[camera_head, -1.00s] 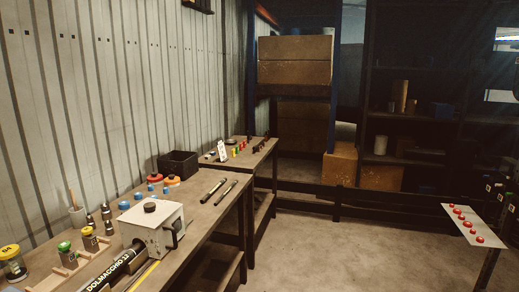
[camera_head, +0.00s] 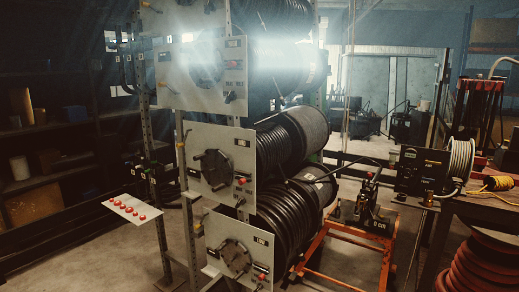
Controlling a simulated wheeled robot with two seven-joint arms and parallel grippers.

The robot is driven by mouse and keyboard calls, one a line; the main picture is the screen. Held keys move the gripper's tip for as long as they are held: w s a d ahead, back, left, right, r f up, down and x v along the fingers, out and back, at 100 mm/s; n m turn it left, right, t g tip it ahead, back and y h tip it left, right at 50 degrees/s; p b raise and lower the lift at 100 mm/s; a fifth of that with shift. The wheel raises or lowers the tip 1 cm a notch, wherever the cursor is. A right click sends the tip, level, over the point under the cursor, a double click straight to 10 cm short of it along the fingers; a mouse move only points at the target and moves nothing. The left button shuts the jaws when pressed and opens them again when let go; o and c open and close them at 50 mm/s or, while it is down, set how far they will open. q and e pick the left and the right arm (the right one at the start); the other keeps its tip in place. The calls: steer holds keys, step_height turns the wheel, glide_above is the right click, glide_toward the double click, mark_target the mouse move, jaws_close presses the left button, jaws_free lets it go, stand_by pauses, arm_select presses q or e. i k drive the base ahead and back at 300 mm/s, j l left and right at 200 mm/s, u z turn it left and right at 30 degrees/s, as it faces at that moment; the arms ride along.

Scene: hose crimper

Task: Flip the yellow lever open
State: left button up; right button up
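The hose reel rack fills the middle, with grey square plates (camera_head: 222,188) in front of black hose coils (camera_head: 285,215). The plates carry dark hubs and small red knobs, too small to tell more. Neither of my grippers is in view.
A white panel with red buttons (camera_head: 134,207) stands left of the rack. A orange cart frame (camera_head: 345,238) stands right of it. A machine with a wire spool (camera_head: 459,160) is on the right bench. Dark shelves (camera_head: 55,130) are at left. Floor shows at lower left.

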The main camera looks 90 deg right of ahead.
mark_target(426, 161)
steer(key=z, duration=4)
steer(key=i+l, duration=0.2)
steer(key=i, duration=0.35)
steer(key=i+l, duration=0.15)
steer(key=i, duration=0.35)
steer(key=i+l, duration=0.2)
steer(key=i, duration=0.35)
steer(key=i+l, duration=0.15)
steer(key=i, duration=0.35)
steer(key=i+l, duration=0.2)
steer(key=i, duration=0.35)
steer(key=i+l+u, duration=0.1)
steer(key=i, duration=0.4)
steer(key=l, duration=0.1)
